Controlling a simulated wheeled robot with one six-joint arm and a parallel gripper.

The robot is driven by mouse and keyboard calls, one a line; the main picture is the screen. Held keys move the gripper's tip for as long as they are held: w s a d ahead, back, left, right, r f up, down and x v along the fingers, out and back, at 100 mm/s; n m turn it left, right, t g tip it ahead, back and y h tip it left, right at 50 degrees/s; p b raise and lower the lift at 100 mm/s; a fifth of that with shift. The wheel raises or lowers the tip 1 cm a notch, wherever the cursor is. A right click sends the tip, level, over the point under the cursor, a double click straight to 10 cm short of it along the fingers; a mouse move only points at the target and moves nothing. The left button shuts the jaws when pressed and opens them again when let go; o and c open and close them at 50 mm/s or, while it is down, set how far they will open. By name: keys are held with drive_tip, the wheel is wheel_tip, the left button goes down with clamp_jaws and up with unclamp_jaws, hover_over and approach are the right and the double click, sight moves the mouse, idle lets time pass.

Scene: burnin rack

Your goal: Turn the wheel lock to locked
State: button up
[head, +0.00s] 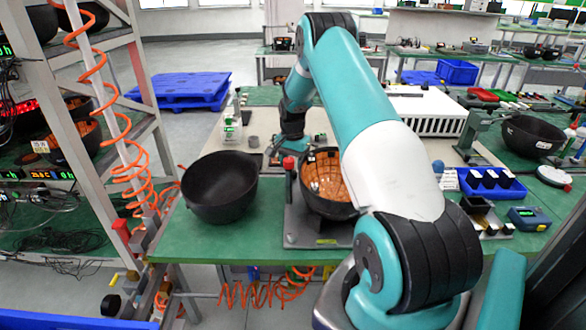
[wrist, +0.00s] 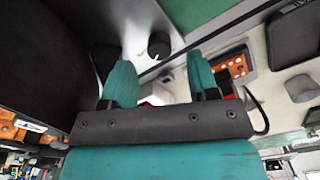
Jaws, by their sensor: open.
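I cannot tell for sure which part is the wheel lock. In the wrist view a round dark knob (wrist: 158,45) stands on a grey metal plate, beyond the fingertips and roughly between them. My gripper (wrist: 161,78) has two teal fingers spread apart with nothing between them. In the head view my gripper (head: 290,145) points down over the back of the green bench, partly hidden by its own arm. No contact between the fingers and the knob shows. Any lock marking is too small to read.
A black bowl (head: 220,187) and a fixture holding a bowl with an orange inside (head: 325,178) stand on the green bench (head: 200,240). A red-topped post (head: 289,164) is beside the fixture. A metal rack with orange coiled hoses (head: 130,165) is at left. A blue bin (head: 490,184) is right.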

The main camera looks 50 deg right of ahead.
drive_tip(key=shift+f, duration=1.7)
drive_tip(key=c, duration=0.9)
drive_tip(key=shift+m+b, duration=0.4)
drive_tip(key=shift+m, duration=1.1)
drive_tip(key=shift+r, duration=0.1)
drive_tip(key=o, duration=0.9)
